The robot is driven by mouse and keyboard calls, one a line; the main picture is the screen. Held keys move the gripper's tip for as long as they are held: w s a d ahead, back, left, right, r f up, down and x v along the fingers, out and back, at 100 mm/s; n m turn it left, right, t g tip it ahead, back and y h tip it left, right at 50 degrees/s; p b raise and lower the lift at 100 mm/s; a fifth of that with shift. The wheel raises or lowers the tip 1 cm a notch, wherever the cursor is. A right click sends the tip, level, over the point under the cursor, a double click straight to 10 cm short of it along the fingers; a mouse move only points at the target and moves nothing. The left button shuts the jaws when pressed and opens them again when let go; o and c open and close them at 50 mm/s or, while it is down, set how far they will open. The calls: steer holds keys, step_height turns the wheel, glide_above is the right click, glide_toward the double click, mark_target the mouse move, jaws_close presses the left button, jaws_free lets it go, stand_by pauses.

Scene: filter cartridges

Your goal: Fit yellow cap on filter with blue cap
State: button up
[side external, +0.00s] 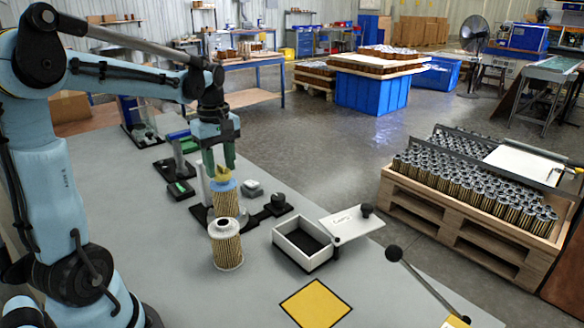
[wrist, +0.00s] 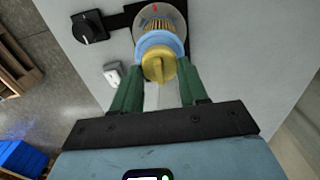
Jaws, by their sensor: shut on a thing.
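My gripper (side external: 220,167) points down with its green fingers shut on the yellow cap (side external: 222,174). The yellow cap also shows between the fingers in the wrist view (wrist: 158,68). Directly below it is the blue cap (side external: 225,187) on top of a pleated tan filter (side external: 227,204), which stands upright. In the wrist view the yellow cap overlaps the blue cap (wrist: 160,41). The yellow cap appears to be at the blue cap's top, but I cannot tell whether it is fully seated. The filter's lower part is hidden in the side view.
A second pleated filter (side external: 228,250) with a pale top stands in front and hides part of the first. An open white box (side external: 290,252) and its tilted lid (side external: 352,222) are to the right. A black knob (side external: 278,203) and a small grey block (side external: 252,188) stand close by.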

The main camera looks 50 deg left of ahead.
steer(key=shift+f, duration=0.4)
stand_by(0.6)
steer(key=o, duration=1.3)
steer(key=shift+r, duration=0.15)
steer(key=shift+r, duration=0.85)
steer(key=shift+r, duration=3.25)
